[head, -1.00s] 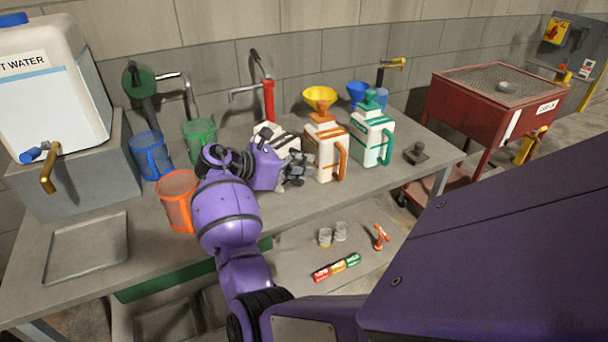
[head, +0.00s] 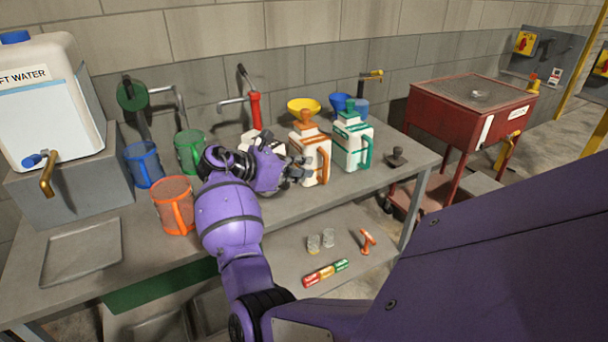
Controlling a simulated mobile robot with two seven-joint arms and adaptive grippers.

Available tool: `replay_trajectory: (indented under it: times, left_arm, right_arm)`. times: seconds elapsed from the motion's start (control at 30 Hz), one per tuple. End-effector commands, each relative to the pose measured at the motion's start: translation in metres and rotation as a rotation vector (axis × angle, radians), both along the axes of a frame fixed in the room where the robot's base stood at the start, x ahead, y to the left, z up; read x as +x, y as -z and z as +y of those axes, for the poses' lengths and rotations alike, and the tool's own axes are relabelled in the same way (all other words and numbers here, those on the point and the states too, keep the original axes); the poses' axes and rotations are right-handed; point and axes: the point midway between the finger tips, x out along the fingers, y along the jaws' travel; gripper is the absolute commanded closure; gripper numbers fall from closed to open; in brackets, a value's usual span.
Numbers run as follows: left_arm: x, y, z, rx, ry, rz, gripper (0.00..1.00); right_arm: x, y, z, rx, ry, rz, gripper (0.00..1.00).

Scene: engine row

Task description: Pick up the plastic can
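Several white plastic cans stand on the bench. One has an orange cap and handle (head: 311,148), and one to its right has green ones (head: 352,142). A third pale can (head: 248,140), with dark markings, is mostly hidden behind my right gripper. My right gripper (head: 299,171) is at the left side of the orange-handled can, in front of the third can. Its fingers are small and dark here, so I cannot tell whether they touch a can or how far apart they are. My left gripper is not in view.
Orange (head: 174,205), blue (head: 144,164) and green (head: 190,151) jugs stand left of my arm. A yellow funnel (head: 304,106) sits behind the cans. A metal tray (head: 80,252) lies at left. A red cart (head: 465,115) stands right. Small items, including a striped tube (head: 326,272), lie on the lower shelf.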

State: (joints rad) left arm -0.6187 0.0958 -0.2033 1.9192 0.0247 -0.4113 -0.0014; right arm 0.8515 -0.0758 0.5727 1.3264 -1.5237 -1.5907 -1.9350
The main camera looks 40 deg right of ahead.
Motion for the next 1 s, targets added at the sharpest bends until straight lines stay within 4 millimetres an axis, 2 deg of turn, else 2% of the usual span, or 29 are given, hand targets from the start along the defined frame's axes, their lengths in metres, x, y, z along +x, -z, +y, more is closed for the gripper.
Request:
replay_trajectory:
  times: [1.0]
  left_arm:
    - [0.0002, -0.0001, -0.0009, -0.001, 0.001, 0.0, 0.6]
  right_arm:
    - [0.0017, -0.003, -0.0041, 0.0, -0.002, 0.001, 0.98]
